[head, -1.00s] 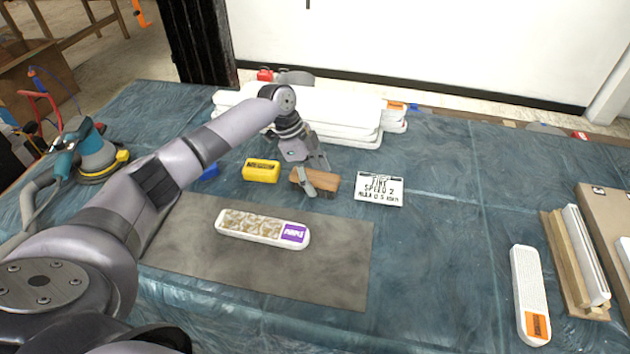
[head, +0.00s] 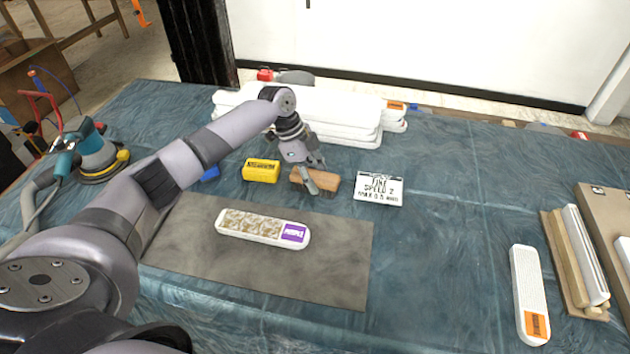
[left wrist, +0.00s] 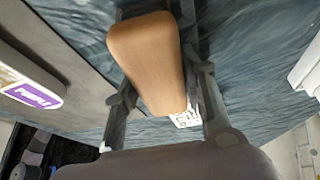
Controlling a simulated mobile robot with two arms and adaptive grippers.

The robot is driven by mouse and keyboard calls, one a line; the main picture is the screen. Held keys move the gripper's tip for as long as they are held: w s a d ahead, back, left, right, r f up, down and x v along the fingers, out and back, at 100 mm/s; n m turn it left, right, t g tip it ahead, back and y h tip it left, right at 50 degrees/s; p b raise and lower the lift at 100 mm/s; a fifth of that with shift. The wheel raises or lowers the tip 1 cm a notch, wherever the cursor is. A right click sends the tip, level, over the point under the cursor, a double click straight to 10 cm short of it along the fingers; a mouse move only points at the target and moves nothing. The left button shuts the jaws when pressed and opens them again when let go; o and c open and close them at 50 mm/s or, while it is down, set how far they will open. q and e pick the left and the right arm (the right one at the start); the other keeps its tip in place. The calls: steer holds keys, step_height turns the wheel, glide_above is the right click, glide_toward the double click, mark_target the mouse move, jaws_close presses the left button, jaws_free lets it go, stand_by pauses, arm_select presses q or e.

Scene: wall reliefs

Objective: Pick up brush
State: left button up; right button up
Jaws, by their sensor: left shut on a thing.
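The brush (head: 326,184) has a brown wooden back with dark bristles beneath. In the head view it is on the blue-covered table, between a yellow block and a white printed plate. My left gripper (head: 312,180) reaches it from behind and is shut on it. In the left wrist view the brush's wooden back (left wrist: 150,60) fills the space between the two fingers of the left gripper (left wrist: 160,85). Whether the brush touches the table cannot be told. My right gripper does not show.
The yellow block (head: 261,171) stands left of the brush, the printed plate (head: 379,188) right of it. Stacked white slabs (head: 340,112) lie behind. A white relief with a purple label (head: 262,228) lies on the grey mat (head: 330,275) in front.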

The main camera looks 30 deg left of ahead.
mark_target(315, 175)
arm_select(q)
steer(key=c, duration=0.5)
steer(key=shift+r, duration=0.15)
steer(key=shift+c, duration=0.2)
step_height(315, 175, up, 20)
steer(key=shift+r+b, duration=0.15)
steer(key=shift+b, duration=0.3)
